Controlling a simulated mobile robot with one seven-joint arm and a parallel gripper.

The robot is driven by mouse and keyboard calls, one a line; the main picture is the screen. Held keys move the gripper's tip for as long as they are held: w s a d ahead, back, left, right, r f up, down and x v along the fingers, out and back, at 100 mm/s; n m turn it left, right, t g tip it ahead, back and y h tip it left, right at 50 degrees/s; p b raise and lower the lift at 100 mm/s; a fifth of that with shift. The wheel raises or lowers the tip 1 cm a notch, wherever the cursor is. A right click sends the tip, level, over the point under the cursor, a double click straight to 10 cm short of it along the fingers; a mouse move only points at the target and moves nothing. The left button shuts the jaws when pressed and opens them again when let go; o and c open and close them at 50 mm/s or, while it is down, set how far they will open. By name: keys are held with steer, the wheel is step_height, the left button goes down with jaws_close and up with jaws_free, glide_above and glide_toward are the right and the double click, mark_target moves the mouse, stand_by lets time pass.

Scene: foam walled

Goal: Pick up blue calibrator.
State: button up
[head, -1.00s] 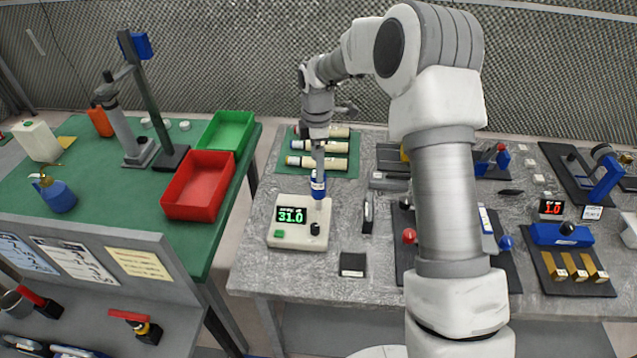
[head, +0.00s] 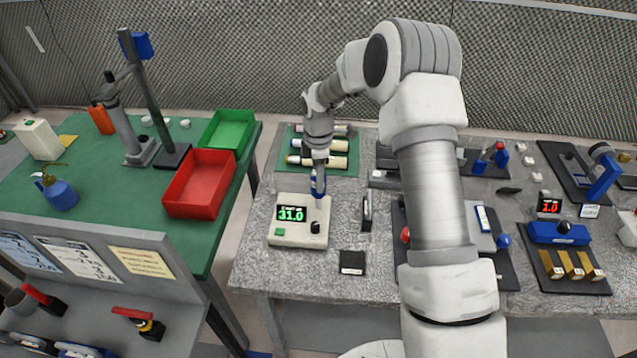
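A small blue cylinder (head: 318,188), which looks like the blue calibrator, stands upright at the right back of a cream meter (head: 290,228) with a green 31.0 display. My gripper (head: 318,170) points down at the cylinder's top. Its fingers are small and overlap the cylinder in this view, so I cannot tell whether they touch it or how far they are open.
A green mat (head: 295,166) with several pale cylinders lies just behind. A dark upright piece (head: 367,210) and a black block (head: 352,262) stand to the right. A red bin (head: 199,184) sits on the green table at left.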

jaws_close()
steer(key=shift+r, duration=0.15)
